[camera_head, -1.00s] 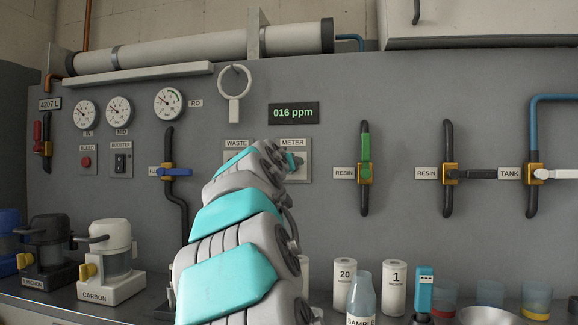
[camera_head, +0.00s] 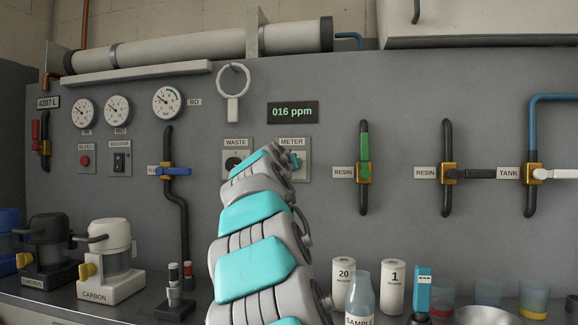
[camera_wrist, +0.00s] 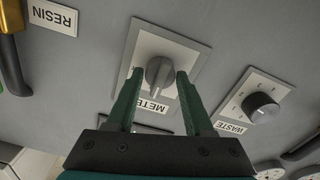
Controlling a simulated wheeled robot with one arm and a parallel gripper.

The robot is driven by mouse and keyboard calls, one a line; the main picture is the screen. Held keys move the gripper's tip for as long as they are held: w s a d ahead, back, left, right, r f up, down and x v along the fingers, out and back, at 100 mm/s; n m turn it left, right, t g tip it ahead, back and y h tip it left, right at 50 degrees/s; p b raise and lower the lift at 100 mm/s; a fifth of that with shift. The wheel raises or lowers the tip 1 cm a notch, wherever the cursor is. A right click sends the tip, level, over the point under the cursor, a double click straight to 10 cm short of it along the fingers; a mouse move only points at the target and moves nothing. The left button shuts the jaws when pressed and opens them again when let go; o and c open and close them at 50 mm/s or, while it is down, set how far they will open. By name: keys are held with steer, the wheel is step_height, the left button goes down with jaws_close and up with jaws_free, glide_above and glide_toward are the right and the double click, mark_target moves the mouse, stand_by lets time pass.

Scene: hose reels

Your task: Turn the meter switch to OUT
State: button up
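The meter switch is a grey knob (camera_wrist: 159,74) with a raised grip bar on a light square plate (camera_wrist: 187,52), upside down in the wrist view. My gripper (camera_wrist: 160,76) is open, with one dark green finger on each side of the knob and a small gap showing on both sides. The fingers cover part of the METER label. The OUT marking is not readable in either view.
The WASTE switch (camera_wrist: 260,105) with a black knob sits close beside the meter plate. A display (camera_head: 293,112) above reads 016 ppm. A RESIN valve (camera_head: 364,170) stands to the right. Bottles and cups line the counter below.

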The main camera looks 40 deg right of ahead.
jaws_close()
